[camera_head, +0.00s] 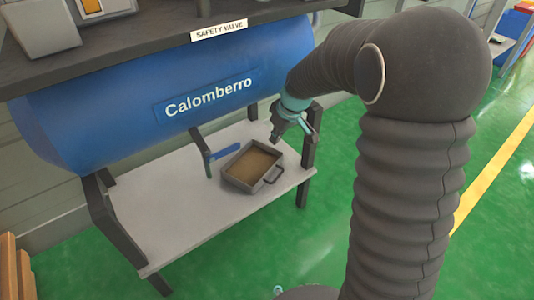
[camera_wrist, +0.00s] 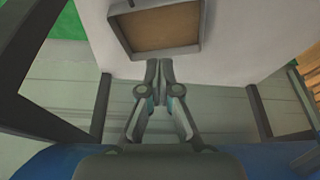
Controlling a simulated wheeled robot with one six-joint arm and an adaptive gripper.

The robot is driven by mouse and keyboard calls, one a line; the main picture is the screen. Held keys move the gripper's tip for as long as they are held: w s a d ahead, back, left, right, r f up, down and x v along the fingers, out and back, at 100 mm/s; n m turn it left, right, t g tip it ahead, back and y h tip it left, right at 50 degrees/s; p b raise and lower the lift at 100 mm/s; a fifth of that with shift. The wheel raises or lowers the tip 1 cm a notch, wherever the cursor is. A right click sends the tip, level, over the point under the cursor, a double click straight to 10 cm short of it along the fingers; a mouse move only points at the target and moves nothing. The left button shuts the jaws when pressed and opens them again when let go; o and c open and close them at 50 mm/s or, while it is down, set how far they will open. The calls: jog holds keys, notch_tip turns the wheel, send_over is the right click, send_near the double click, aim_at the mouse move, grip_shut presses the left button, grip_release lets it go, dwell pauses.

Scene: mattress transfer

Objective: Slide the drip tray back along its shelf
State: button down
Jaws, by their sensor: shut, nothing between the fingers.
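The drip tray (camera_head: 240,184) is a shallow grey rectangular pan with a brown inside and a handle at its right front. It sits on the pale shelf (camera_head: 165,215) under the blue tank, toward the shelf's right end. It also shows at the top of the wrist view (camera_wrist: 122,36). My gripper (camera_head: 276,136) is above the shelf, by the tray's back right side in the head view. In the wrist view my gripper (camera_wrist: 159,66) is shut and empty, its tips close to the tray's near wall. I cannot tell whether they touch it.
The blue Calomberro tank (camera_head: 130,105) hangs over the back of the shelf. A pipe with a blue lever (camera_head: 224,153) comes down left of the tray. Dark shelf legs (camera_head: 306,165) stand at the ends. The shelf's left part is bare.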

jog(key=n, duration=0.2)
send_near(254, 168)
jog(key=shift+g, duration=0.3)
jog(key=x, duration=0.4)
jog(key=shift+w+d, duration=0.15)
jog(key=shift+w, duration=0.05)
jog(key=shift+s+d+r, duration=0.1)
jog(key=shift+s+d, duration=0.25)
jog(key=shift+d, duration=0.2)
jog(key=shift+s+d, duration=0.4)
jog(key=shift+d, duration=0.15)
jog(key=shift+s+d, duration=0.45)
jog(key=shift+d, duration=0.15)
jog(key=shift+b, duration=0.35)
